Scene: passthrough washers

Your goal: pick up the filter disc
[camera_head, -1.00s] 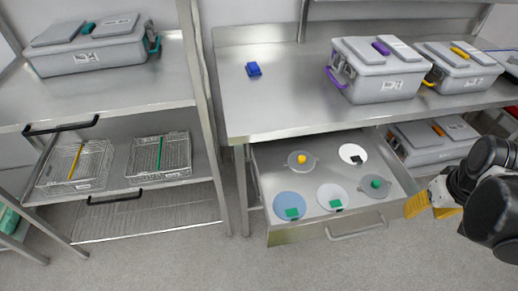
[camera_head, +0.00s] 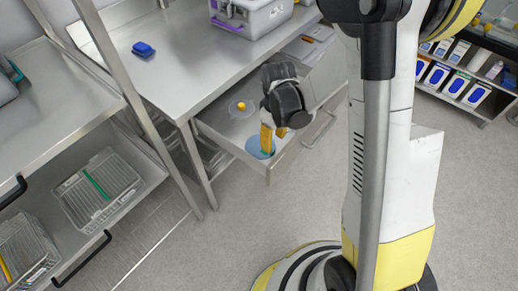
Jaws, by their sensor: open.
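Filter discs lie in the open drawer (camera_head: 284,158) under the bench. A blue disc (camera_head: 254,146) with a green grip lies near the drawer's front left corner, partly covered by my gripper. A grey disc (camera_head: 236,112) with a yellow knob (camera_head: 241,106) lies behind it to the left. My gripper (camera_head: 273,142) points down with yellow fingers at the blue disc and its green grip. It is open. I cannot tell whether the fingers touch the grip. The other discs are hidden behind my gripper and arm.
The steel bench (camera_head: 185,80) stands above the drawer, with a blue block (camera_head: 143,49) and a grey case (camera_head: 250,15) on it. A left shelf holds wire baskets (camera_head: 98,190). A rack of boxes (camera_head: 465,80) stands at far right. The floor in front is clear.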

